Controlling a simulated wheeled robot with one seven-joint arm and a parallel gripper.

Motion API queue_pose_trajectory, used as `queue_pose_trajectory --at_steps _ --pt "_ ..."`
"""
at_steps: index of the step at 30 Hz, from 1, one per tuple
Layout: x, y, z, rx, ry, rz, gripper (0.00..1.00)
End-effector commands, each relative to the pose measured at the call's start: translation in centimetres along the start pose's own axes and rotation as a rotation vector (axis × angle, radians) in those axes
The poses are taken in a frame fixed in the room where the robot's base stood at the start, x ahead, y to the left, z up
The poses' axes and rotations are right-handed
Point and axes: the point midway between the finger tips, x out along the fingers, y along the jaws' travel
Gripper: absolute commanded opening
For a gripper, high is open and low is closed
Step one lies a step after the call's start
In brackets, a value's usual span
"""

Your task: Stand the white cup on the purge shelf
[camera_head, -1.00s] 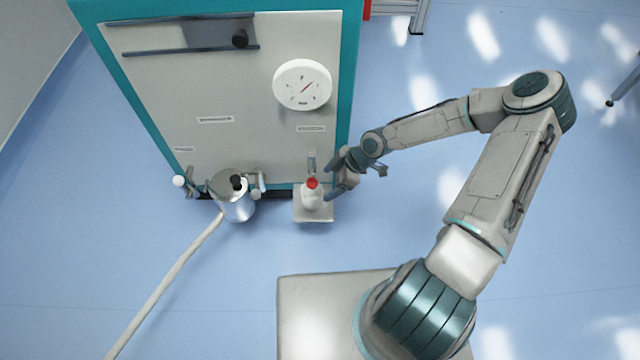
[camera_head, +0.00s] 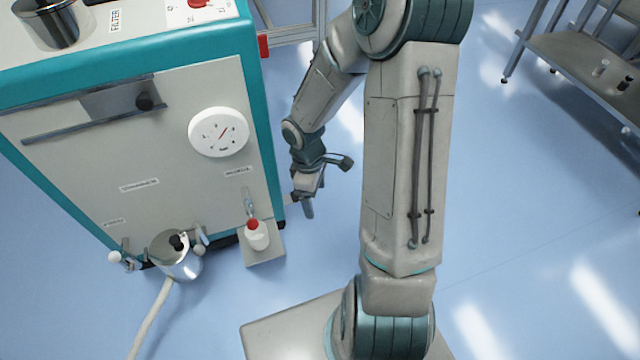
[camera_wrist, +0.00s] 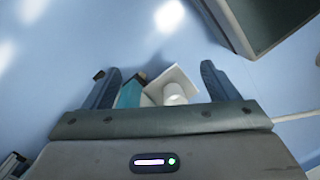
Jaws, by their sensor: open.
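The white cup (camera_head: 257,238) stands upright on a small grey shelf (camera_head: 270,255), which I take for the purge shelf, at the foot of the machine front. A red part shows at its top; I cannot tell whether it belongs to the cup or the fitting above. The cup (camera_wrist: 174,93) and the pale shelf plate (camera_wrist: 180,74) also show in the wrist view, between and beyond the fingers. My gripper (camera_head: 307,196) is to the right of the shelf, apart from the cup. In the wrist view my gripper (camera_wrist: 161,76) is open, with nothing in its jaws.
The machine (camera_head: 90,130) has a white dial (camera_head: 218,132) and a slim fitting (camera_head: 249,203) above the cup. A metal pot (camera_head: 178,258) with a pale hose (camera_head: 150,318) is left of the shelf. A rack (camera_head: 590,65) stands far right.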

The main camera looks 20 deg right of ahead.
Motion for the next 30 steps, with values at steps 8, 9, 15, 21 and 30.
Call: queue_pose_trajectory --at_steps 8,9,15,21,30 --pt "-7.9 -2.6 3.2 0.344 -0.028 0.109 0.81" --pt "-8.9 -3.2 3.6 0.395 -0.019 0.119 0.81" --pt "-13.5 -6.7 5.2 0.642 0.064 0.133 0.81" --pt "-16.4 -10.1 6.3 0.829 0.171 0.09 0.81" --pt "-17.6 -12.1 6.6 0.921 0.232 0.042 0.81"
